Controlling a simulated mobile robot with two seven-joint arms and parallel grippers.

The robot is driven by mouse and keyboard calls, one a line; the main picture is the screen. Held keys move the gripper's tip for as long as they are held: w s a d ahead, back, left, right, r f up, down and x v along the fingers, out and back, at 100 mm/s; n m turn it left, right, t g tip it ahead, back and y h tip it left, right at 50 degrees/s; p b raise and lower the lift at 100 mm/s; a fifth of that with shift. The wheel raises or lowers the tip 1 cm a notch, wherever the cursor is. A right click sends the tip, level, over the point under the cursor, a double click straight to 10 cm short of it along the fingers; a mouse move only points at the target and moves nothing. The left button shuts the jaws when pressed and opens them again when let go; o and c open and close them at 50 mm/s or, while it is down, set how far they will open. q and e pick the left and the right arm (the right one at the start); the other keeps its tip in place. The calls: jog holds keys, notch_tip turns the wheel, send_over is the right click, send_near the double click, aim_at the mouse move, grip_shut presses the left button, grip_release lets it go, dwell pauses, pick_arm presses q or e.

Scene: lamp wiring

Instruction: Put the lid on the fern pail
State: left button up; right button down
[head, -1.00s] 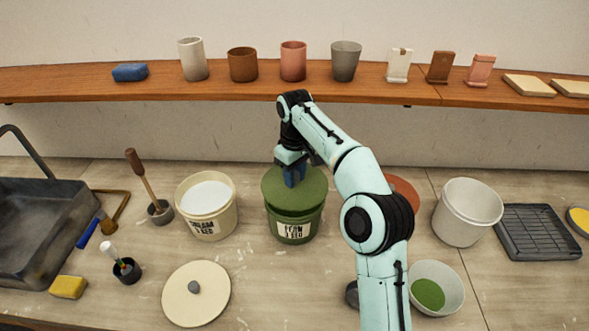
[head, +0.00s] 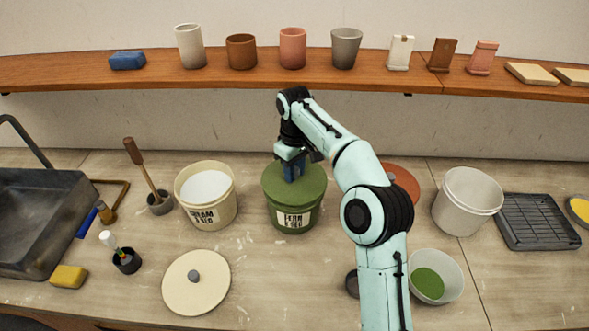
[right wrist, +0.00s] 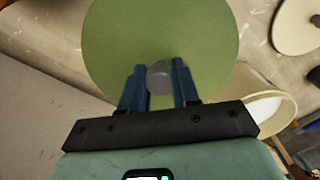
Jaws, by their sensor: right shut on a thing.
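The green fern pail (head: 292,217) stands on the bench in the middle of the head view, its label facing the front. The green lid (head: 275,188) lies over its mouth, level, with no gap showing at the front rim. My right gripper (head: 293,174) is above the lid, its blue fingers shut on the lid's knob. In the right wrist view the fingers (right wrist: 158,85) stand on both sides of the grey knob (right wrist: 159,77), with the lid (right wrist: 205,35) below. The lid hides the pail's inside. My left gripper is not in view.
The cream pail (head: 226,217) stands open just left, full of white material. The cream lid (head: 215,292) lies flat in front of it. A terracotta disc (head: 405,181) is partly behind my right arm. A white bucket (head: 466,205) and a bowl (head: 452,268) stand to the right.

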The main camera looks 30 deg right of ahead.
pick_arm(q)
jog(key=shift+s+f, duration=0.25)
pick_arm(e)
jog(key=shift+f, duration=0.7)
jog(key=c, duration=0.8)
grip_release()
jog(key=shift+o, duration=0.2)
notch_tip(320, 180, up, 7)
jog(key=shift+f+p, duration=0.2)
jog(key=shift+p, duration=0.7)
notch_tip(320, 180, up, 4)
jog(key=shift+w+r, duration=0.15)
jog(key=shift+r, duration=0.05)
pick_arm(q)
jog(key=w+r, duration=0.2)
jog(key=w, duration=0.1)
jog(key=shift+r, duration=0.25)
pick_arm(e)
notch_tip(320, 180, up, 2)
jog(key=shift+r, duration=0.1)
